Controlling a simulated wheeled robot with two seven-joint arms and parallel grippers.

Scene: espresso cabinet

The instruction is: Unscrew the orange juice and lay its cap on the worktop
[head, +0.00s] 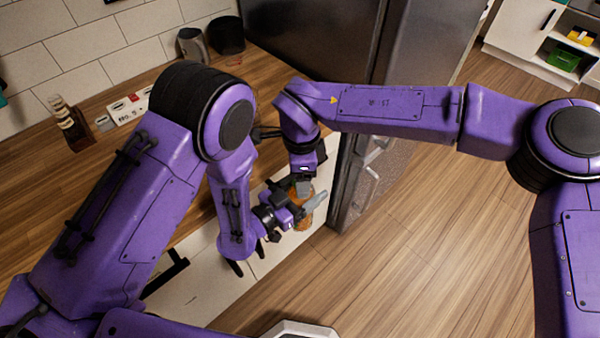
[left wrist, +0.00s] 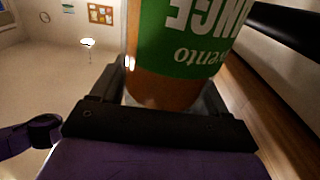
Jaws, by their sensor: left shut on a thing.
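The orange juice bottle (head: 305,218) shows in the head view as a small orange shape in front of the white cabinet fronts, beside the fridge. In the left wrist view the bottle (left wrist: 190,45) fills the top middle, with a green label whose lettering is upside down. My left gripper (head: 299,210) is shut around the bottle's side. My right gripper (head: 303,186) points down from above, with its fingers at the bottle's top. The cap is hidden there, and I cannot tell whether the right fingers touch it. The wooden worktop (head: 140,92) lies at the left.
A grey jug (head: 193,45) and a dark container (head: 228,36) stand at the worktop's back. A dark brown stacked item (head: 70,122) and a white block (head: 124,109) are at its left. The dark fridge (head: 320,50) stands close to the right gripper. Open floor lies right.

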